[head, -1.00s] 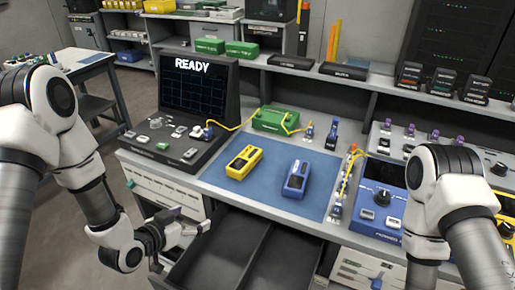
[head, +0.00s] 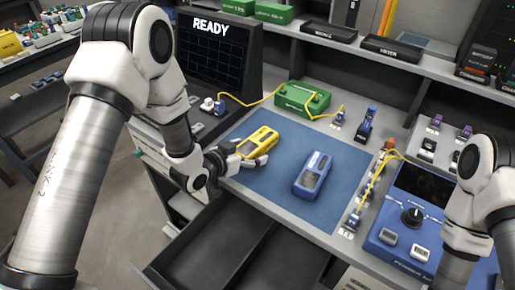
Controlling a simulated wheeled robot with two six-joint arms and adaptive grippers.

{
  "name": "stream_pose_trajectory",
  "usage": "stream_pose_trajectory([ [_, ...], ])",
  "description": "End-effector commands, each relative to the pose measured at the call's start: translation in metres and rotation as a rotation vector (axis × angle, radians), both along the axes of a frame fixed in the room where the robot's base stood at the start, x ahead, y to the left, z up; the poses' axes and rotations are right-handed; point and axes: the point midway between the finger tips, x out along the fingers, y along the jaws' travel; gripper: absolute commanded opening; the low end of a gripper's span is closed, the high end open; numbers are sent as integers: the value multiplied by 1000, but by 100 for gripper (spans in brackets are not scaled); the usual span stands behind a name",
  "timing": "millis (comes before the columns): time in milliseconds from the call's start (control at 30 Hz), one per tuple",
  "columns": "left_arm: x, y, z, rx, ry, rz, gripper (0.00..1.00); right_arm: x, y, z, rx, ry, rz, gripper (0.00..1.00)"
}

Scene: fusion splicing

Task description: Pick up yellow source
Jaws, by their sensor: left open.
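The yellow source (head: 262,140) is a yellow handheld box with a dark screen. It lies on the blue mat (head: 262,188) on the bench. My left gripper (head: 256,160) is open at the near left end of the yellow source and hides part of it. I cannot tell whether the fingers touch it. My right gripper is out of the picture; only part of my right arm shows at the right edge.
A blue handheld device (head: 313,175) lies on the mat to the right. A green box (head: 303,99) with yellow cables stands behind. An open drawer (head: 215,240) juts out below the bench front. A blue power unit (head: 408,215) stands at right.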

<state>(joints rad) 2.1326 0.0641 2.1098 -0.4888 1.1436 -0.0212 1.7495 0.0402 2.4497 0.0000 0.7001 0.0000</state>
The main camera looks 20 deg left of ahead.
Motion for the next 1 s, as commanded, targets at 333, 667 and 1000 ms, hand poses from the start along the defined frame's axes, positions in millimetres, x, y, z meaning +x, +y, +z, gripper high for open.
stream_pose_trajectory([
  [333,0,0,1,0,1,0,26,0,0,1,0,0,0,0],
  [667,0,0,1,0,1,0,14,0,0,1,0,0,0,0],
  [1000,1,0,47,0,-6,-1,14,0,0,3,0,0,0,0],
])
